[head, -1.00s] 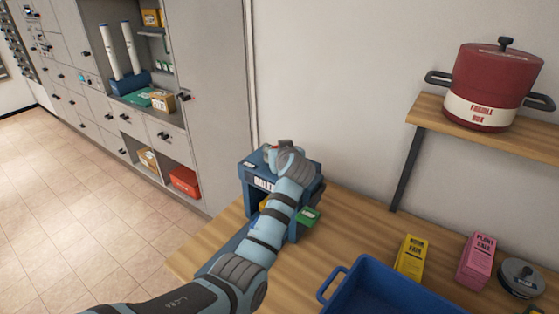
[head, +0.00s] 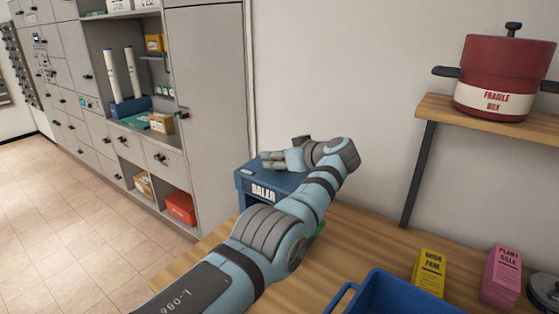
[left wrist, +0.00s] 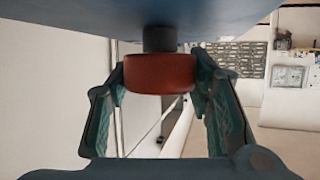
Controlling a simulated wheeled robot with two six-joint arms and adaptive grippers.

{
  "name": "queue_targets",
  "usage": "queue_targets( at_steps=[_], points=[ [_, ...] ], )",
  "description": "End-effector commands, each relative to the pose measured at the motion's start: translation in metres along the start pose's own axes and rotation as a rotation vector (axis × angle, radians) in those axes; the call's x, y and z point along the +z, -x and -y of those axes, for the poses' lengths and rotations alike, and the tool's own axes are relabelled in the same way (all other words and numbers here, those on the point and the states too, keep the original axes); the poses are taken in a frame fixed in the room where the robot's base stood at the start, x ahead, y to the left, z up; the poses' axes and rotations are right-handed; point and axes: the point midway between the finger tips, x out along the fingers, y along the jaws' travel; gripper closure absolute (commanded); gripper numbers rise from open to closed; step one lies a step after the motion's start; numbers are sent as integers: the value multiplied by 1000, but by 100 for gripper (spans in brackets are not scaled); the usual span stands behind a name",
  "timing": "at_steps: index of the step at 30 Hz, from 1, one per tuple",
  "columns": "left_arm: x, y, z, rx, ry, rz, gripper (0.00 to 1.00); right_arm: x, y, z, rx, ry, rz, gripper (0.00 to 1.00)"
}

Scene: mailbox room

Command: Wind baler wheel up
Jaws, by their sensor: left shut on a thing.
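The blue baler (head: 262,191), with a white label on its front, stands on the wooden table behind my left arm. My arm hides much of its front and right side. My left gripper (head: 272,160) lies low and sideways over the baler's top. In the left wrist view, a red round wheel or knob (left wrist: 160,74) on a short dark stem sits between the two green-padded fingers, and the gripper is shut on it. A blue surface, likely the baler's top (left wrist: 130,25), fills the upper edge there. The wheel is hidden in the head view. My right gripper is not in view.
A blue tray (head: 392,290) stands on the table at the front. A yellow box (head: 430,272) and a pink box (head: 502,277) stand to its right. A wall shelf (head: 455,117) holds a red pot (head: 497,75). Grey cabinets (head: 205,110) stand left.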

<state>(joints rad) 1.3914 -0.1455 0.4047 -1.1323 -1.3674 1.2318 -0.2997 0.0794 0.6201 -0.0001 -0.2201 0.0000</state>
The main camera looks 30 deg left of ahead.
Motion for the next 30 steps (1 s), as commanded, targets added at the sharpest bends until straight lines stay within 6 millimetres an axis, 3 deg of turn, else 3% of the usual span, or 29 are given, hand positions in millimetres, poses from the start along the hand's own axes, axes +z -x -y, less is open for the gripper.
queue_targets(
  at_steps=[6, 7, 11, 23, 26, 30],
  points=[
    [0, 0, 0, 0, 0, 0, 81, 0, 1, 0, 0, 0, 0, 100],
    [0, 0, 0, 0, -1, 0, 52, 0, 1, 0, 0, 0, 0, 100],
    [0, 0, 0, 0, -1, 0, 32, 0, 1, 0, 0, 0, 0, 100],
    [0, 6, 0, 0, -1, -1, 32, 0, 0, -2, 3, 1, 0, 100],
    [1, 22, -1, 4, 1, 0, 32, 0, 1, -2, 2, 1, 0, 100],
    [0, 63, -1, 5, 1, 1, 32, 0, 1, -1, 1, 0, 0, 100]
  ],
)
